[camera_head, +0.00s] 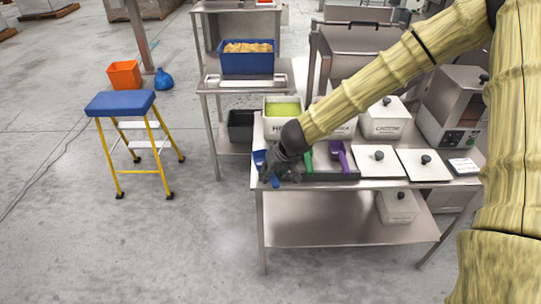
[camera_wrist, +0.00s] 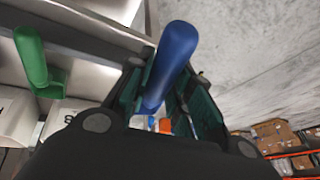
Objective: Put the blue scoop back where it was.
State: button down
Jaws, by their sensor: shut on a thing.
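My gripper (camera_head: 279,170) is at the left front corner of the steel table (camera_head: 350,231). It is shut on the blue scoop (camera_head: 259,157). In the wrist view the scoop's blue handle (camera_wrist: 177,50) stands between the two fingers (camera_wrist: 170,105); the rest of the scoop is mostly hidden by the gripper. A dark tray (camera_head: 335,176) lies along the table's front edge, just right of my gripper. A green scoop (camera_head: 307,160) and a purple scoop (camera_head: 339,156) are in it. The green handle also shows in the wrist view (camera_wrist: 31,57).
Labelled white bins stand behind the tray, one with green contents (camera_head: 283,108). Two white lids (camera_head: 423,165) lie to the right. A blue-topped yellow step stool (camera_head: 121,104) stands on the floor at left.

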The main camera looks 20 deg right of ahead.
jog(key=w+d+r+m+h+b, duration=0.1)
jog(key=w+d+r+m+b, duration=0.25)
jog(key=w+b, duration=0.45)
jog(key=shift+t, duration=0.3)
jog(key=shift+s+d+f+x, duration=0.15)
jog(key=shift+s+x, duration=0.1)
jog(key=shift+x, duration=1.25)
jog(key=shift+s+d+f+x, duration=0.15)
jog(key=shift+s+x, duration=0.1)
jog(key=shift+x, duration=1.3)
jog(key=shift+s+d+f+x, duration=0.15)
jog(key=shift+s+x, duration=0.1)
jog(key=shift+x, duration=1.25)
jog(key=shift+f, duration=0.1)
jog(key=c, duration=1.3)
grip_release()
